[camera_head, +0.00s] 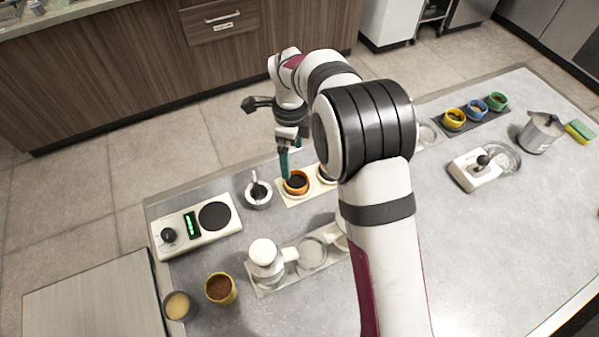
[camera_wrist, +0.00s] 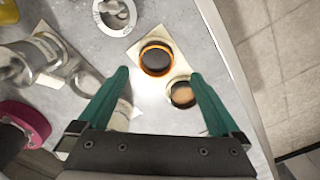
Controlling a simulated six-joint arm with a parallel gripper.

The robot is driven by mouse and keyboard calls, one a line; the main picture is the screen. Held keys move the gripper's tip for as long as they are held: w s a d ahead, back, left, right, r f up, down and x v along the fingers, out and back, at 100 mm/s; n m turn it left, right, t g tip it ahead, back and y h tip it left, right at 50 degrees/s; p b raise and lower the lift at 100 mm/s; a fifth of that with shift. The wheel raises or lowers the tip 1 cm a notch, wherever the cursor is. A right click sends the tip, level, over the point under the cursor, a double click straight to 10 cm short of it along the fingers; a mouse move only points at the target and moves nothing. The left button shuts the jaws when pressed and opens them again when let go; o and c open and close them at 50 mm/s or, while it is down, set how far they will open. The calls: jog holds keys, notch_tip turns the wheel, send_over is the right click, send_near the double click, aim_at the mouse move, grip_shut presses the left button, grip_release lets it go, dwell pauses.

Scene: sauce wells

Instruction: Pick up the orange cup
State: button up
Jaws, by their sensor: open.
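The orange cup (camera_head: 295,183) holds a dark filling and stands upright on a pale tray (camera_head: 284,198) near the counter's far edge. In the wrist view the orange cup (camera_wrist: 157,58) lies ahead of the fingertips, roughly between their lines. My gripper (camera_head: 284,165) is open and empty, with green fingers pointing down above the cup's far-left side; it also shows in the wrist view (camera_wrist: 160,75). A second cup (camera_wrist: 183,94), with a lighter brown filling, stands beside the orange cup, close to the right finger. My arm partly hides that second cup in the head view.
Coloured cups stand on a dark tray (camera_head: 478,122) far right.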

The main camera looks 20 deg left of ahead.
aim_at(296, 186)
jog(key=f, duration=0.5)
jog(key=d+f, duration=0.1)
jog(key=f, duration=0.2)
jog(key=shift+s+f, duration=0.15)
jog(key=shift+s, duration=0.1)
jog(key=c, duration=1.3)
